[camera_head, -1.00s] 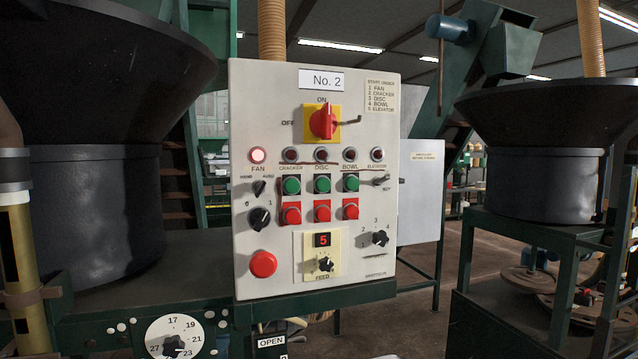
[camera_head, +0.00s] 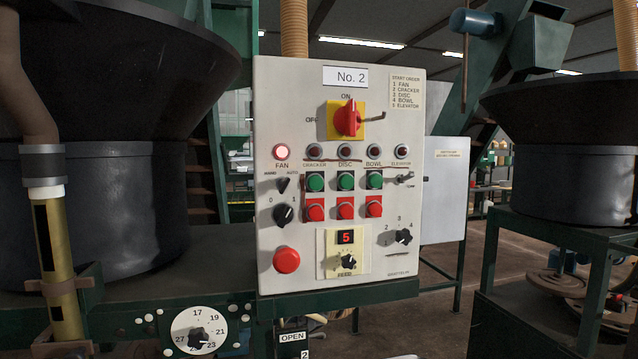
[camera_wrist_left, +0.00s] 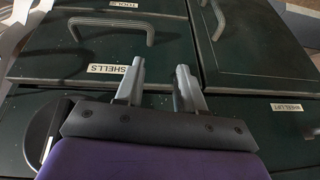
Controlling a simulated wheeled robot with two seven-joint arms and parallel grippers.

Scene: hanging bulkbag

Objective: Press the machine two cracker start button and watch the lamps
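The No. 2 control panel (camera_head: 300,110) stands upright in the middle of the head view. Its green cracker start button (camera_head: 315,182) sits below the CRACKER lamp (camera_head: 314,151), which looks dark. The FAN lamp (camera_head: 281,152) glows. The DISC lamp (camera_head: 345,151), BOWL lamp (camera_head: 375,151) and ELEVATOR lamp (camera_head: 401,151) look dark. The red main switch (camera_head: 348,118) points to ON. My left gripper (camera_wrist_left: 160,74) shows only in the left wrist view, its two fingers apart and nothing between them, above dark green lids. My right gripper is not in view.
Below my left gripper are lids with handles and a label reading SHELLS (camera_wrist_left: 106,69). Large black hoppers flank the panel, one at left (camera_head: 100,190) and one at right (camera_head: 575,180). A numbered dial (camera_head: 200,330) sits low at left. A red button (camera_head: 286,260) is on the panel's lower left.

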